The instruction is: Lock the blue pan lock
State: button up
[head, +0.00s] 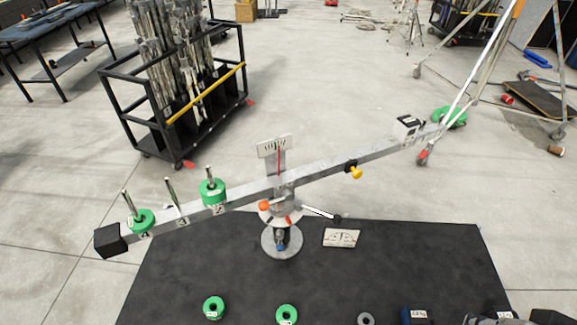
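A small blue part (280,246) shows low on the balance's central post, just above its round grey base; it may be the blue pan lock. Its exact shape and setting are too small to tell. The metal beam (330,168) is tilted, low at the left and high at the right. An orange-red knob (264,206), a red part (288,219) and a lever with a dark end (322,213) sit around the pivot. I cannot make out my gripper's fingers. Dark shapes (548,317) are cut off at the lower right edge and may be part of my arm.
The balance stands on a black tabletop (200,270). Green rings (214,308) (287,314), a grey ring (365,319) and a labelled blue block (415,316) lie along its near edge. A marked plate (342,237) lies right of the post. A black cart (185,125) stands behind.

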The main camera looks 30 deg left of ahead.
aim_at(280, 233)
jog(key=u, duration=1.2)
